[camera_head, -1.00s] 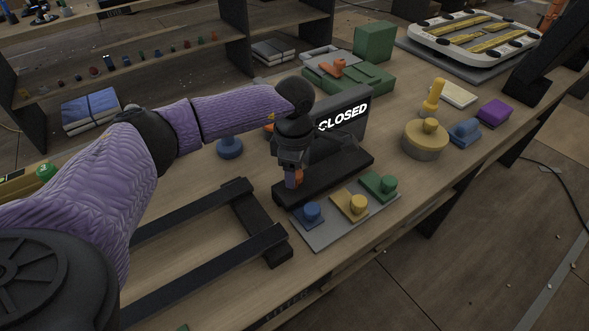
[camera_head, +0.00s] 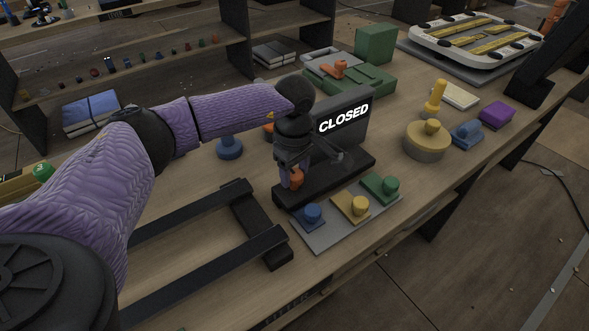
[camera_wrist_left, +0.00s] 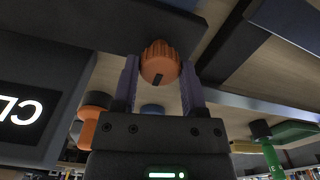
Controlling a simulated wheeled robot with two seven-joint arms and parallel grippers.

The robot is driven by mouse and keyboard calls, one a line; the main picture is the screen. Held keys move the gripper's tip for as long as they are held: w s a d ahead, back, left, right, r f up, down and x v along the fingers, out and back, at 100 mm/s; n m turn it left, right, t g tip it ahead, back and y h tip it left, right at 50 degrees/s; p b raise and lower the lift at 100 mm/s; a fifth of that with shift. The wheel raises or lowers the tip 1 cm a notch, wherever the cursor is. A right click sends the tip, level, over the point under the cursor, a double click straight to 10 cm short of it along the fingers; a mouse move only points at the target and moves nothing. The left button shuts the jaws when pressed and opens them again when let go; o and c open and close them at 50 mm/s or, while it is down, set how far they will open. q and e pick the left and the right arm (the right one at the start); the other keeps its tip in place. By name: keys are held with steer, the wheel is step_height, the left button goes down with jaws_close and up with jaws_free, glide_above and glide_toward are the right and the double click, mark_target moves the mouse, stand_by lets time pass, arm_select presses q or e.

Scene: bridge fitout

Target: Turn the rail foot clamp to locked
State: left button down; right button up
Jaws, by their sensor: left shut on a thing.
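The rail foot clamp appears to be the orange ribbed knob (camera_head: 297,178) at the near left end of the black base (camera_head: 330,180) under the CLOSED sign. In the left wrist view the knob (camera_wrist_left: 158,58) sits between my two purple fingers, with a short dark mark on its face, tilted off the straight line of the fingers. My left gripper (camera_head: 290,180) reaches down from above and is shut on the knob; it also shows in the left wrist view (camera_wrist_left: 159,72). The fingers partly hide the knob in the head view. My right gripper is not in view.
The lit CLOSED sign (camera_head: 343,120) stands just behind the gripper. A grey plate (camera_head: 325,238) with blue, yellow and green knobbed blocks lies in front. Black rails (camera_head: 205,270) lie at the left. A round tan block (camera_head: 427,142) stands to the right.

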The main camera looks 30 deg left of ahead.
mark_target(294, 174)
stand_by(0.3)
arm_select(q)
steer(key=shift+c, duration=0.7)
jaws_free()
step_height(294, 174, up, 10)
steer(key=p, duration=0.2)
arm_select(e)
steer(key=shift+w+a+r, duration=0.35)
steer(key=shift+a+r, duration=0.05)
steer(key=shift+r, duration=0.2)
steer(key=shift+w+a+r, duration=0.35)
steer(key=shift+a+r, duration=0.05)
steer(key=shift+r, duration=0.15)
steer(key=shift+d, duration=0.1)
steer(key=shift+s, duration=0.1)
